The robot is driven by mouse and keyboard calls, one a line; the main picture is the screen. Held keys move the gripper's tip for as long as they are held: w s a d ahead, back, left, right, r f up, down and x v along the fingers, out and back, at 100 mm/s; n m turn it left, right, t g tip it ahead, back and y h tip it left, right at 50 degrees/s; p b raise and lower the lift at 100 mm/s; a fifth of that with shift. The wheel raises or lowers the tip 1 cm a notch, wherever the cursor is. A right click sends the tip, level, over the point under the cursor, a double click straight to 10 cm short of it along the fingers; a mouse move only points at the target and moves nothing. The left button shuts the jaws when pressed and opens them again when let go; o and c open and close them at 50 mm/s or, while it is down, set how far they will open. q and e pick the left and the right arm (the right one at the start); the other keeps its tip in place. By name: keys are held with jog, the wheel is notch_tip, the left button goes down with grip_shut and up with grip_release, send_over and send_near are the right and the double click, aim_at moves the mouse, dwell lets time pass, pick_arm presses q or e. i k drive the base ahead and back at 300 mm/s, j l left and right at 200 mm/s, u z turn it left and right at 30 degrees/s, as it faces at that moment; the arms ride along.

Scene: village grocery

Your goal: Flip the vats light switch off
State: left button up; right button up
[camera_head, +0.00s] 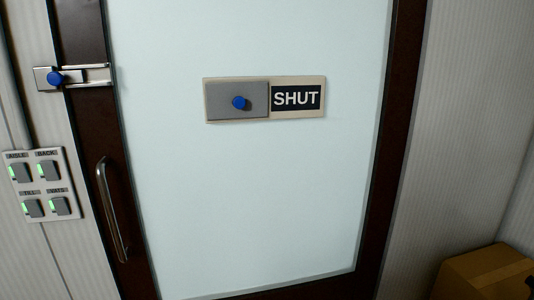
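A white switch plate (41,185) is on the wall at the left edge, left of the door. It carries grey switches in two rows, each with a green lit part. The vats switch (58,206) is at the lower right of the plate, under a label that reads "VATS". The till switch (33,208) is to its left, and the aisle switch (19,172) and back switch (49,170) are above. Neither of my grippers is in view.
A dark-framed glass door (250,200) fills the middle, with a metal handle (112,210) close to the plate. A blue-knobbed bolt (72,77) is above the plate. A sliding sign (265,99) reads "SHUT". A cardboard box (485,273) is at lower right.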

aim_at(60, 205)
jog(key=u, duration=1.35)
